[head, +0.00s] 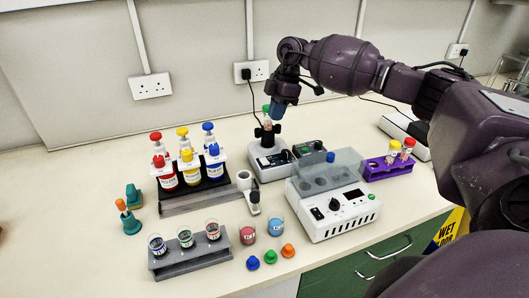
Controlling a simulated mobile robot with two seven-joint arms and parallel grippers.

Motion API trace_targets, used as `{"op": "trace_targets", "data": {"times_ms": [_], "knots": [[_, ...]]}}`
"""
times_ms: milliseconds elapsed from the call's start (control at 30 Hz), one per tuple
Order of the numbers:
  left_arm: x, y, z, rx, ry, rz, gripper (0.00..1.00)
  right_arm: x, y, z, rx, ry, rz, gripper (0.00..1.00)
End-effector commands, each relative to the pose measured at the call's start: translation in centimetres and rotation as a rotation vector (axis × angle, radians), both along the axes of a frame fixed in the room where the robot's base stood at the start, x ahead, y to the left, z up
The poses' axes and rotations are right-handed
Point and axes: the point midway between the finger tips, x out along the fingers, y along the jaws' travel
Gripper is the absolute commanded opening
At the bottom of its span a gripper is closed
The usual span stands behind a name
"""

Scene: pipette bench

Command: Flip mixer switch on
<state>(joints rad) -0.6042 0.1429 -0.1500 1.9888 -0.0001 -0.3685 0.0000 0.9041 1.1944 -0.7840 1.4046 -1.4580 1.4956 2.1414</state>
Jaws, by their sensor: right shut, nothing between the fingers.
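The mixer (268,166) is a small white box with a black cup-like head on top, standing at the back middle of the bench. A small dark control patch shows on its front, but the switch's position is too small to tell. A pinkish tube with a green top (267,122) appears to stand in the mixer's head. My right gripper (277,111) reaches in from the right and points down, just above and behind the mixer's head. It is shut and empty; whether it touches the tube cannot be told. My left gripper is not in view.
A white device with a clear lid and knob (341,220) stands right of the mixer. A purple tube rack (376,172) is farther right. Dispenser bottles in a black rack (205,184) stand left. A grey cup rack (193,264) and loose caps lie in front.

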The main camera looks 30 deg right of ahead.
Motion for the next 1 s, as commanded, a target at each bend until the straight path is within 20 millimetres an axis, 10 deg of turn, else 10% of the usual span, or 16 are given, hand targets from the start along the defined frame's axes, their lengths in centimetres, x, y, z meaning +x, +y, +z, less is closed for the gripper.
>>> {"op": "trace_targets", "data": {"times_ms": [367, 1000], "knots": [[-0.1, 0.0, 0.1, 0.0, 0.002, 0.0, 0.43, 0.0, 0.3, -1.0, 0.0, 0.002, 0.002, 0.0], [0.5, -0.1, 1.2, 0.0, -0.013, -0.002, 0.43, 0.0, 3.0, -11.1, 0.001, 0.002, 0.001, 0.0]]}}
